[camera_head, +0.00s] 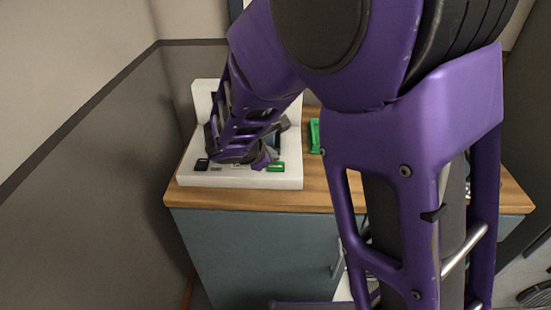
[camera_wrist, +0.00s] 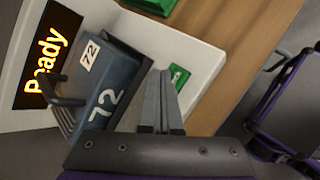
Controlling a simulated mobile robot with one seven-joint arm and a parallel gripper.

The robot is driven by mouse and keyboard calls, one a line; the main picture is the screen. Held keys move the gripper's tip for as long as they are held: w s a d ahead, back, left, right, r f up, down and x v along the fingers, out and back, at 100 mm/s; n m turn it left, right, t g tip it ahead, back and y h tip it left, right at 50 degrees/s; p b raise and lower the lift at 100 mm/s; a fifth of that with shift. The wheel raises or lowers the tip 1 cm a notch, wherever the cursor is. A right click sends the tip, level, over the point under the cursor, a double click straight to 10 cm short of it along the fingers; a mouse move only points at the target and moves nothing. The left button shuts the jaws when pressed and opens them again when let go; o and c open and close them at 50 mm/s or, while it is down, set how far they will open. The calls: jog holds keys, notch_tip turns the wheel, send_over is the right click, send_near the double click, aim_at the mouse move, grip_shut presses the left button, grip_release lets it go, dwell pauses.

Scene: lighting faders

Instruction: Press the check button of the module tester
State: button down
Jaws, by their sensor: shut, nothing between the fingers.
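The module tester (camera_head: 240,179) is a white unit with an upright back, standing on the wooden worktop. A dark blue-grey module (camera_wrist: 115,85) labelled 72, with a handle, sits at the tester. The green check button (camera_wrist: 178,76) is on the white base; it also shows at the front right in the head view (camera_head: 276,167). My gripper (camera_wrist: 161,74) is shut and empty, its tips just beside the button in the picture. I cannot tell whether they touch it.
A green object (camera_head: 315,136) lies on the wooden worktop (camera_head: 240,199), right of the tester. A black part (camera_head: 202,164) sits at the tester's front left. The grey cabinet (camera_head: 250,255) is below. A wall stands close on the left. My arm hides much of the worktop.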

aim_at(272, 168)
jog(key=shift+f, duration=0.15)
dwell(0.6)
jog(key=shift+f, duration=0.3)
jog(key=shift+f, duration=0.35)
dwell(0.7)
jog(key=shift+r+p, duration=0.5)
jog(key=shift+r, duration=0.25)
notch_tip(272, 168, up, 5)
jog(key=p, duration=0.4)
jog(key=shift+r, duration=0.1)
dwell(0.7)
